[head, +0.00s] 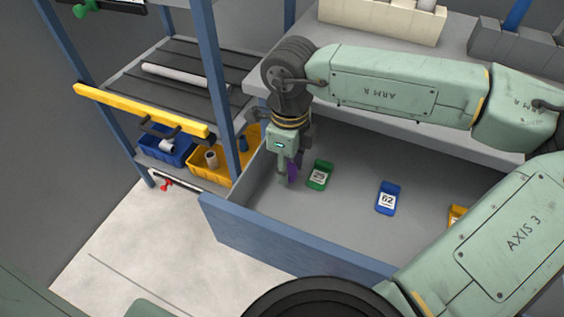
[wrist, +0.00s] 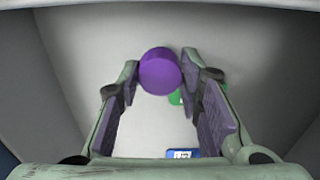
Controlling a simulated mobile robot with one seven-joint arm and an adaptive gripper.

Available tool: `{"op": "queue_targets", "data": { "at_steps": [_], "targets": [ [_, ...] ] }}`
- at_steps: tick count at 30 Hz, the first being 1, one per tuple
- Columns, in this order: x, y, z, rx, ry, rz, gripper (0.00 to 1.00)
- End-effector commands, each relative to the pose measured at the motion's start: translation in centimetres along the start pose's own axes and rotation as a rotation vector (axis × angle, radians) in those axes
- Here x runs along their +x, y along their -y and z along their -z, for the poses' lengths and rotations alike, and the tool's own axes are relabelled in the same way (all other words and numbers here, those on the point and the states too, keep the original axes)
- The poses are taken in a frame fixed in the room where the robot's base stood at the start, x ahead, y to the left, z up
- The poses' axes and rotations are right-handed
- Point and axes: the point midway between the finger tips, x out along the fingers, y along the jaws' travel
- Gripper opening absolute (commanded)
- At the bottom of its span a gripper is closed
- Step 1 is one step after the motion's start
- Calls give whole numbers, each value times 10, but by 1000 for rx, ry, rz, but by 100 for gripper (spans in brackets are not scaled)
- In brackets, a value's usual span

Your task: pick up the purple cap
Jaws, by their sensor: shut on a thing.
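The purple cap (wrist: 160,71) shows in the wrist view as a round purple disc between my two fingertips. My gripper (wrist: 159,78) is shut on it, with one purple-padded finger at each side. In the head view my gripper (head: 288,174) points down into the left end of the open drawer. A small purple patch shows at the fingers there, but I cannot tell whether it is cap or finger pad. Whether the cap touches the drawer floor is also unclear.
The open drawer (head: 280,237) has a blue front. Inside lie a green tag marked 29 (head: 319,175), a blue tag marked 62 (head: 387,198) and a yellow one (head: 456,215). A shelf rack with a yellow bar (head: 140,110) and blue posts stands close at left.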

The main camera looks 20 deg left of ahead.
Motion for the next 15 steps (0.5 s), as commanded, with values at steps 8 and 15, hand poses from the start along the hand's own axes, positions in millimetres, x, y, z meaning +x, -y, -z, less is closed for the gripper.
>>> {"op": "queue_targets", "data": {
  "at_steps": [8, 15],
  "targets": [
    [-5, -47, 59, 5, 1, 2, 19],
    [-5, -73, 90, 4, 3, 3, 19]
  ]
}}
